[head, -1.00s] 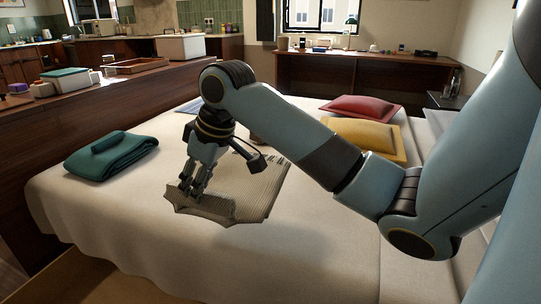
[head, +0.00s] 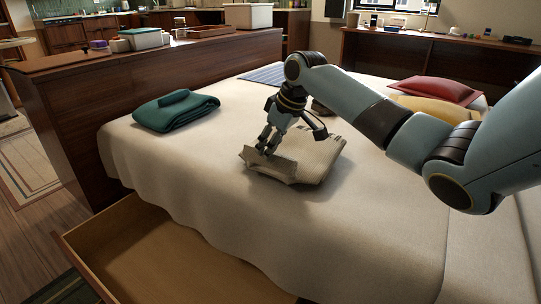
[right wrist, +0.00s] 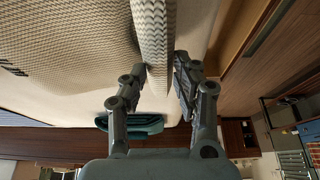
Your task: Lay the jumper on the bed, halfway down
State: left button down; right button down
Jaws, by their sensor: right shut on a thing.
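The jumper (head: 322,155) is a beige knitted garment on the cream bed (head: 215,195), around the middle of its length. Its near edge is bunched and raised at my right gripper (head: 266,153). In the right wrist view the fingers (right wrist: 164,72) are shut on a thick ribbed fold of the jumper (right wrist: 153,35). More of its knit spreads out on the left of that view. Whether its underside rests fully on the bed I cannot tell. My arm and gripper hide part of the jumper's far side. My left gripper is not in view.
A folded teal cloth (head: 176,112) lies on the bed to the left. Red (head: 436,90) and yellow (head: 440,108) cushions lie at the right. An open drawer (head: 165,255) juts out below the bed's near side. The near bed surface is clear.

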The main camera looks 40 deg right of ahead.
jog(key=shift+f, duration=0.7)
jog(key=shift+r, duration=0.1)
jog(key=c, duration=1)
grip_release()
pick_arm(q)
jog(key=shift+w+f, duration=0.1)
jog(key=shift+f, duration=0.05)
pick_arm(e)
jog(key=p+v, duration=0.4)
jog(key=v, duration=0.7)
jog(key=shift+p, duration=0.35)
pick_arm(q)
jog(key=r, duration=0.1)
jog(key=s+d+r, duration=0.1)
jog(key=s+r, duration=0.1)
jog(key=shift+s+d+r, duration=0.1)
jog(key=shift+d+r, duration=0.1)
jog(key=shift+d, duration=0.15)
pick_arm(e)
jog(key=shift+s+r, duration=0.3)
jog(key=shift+r, duration=0.15)
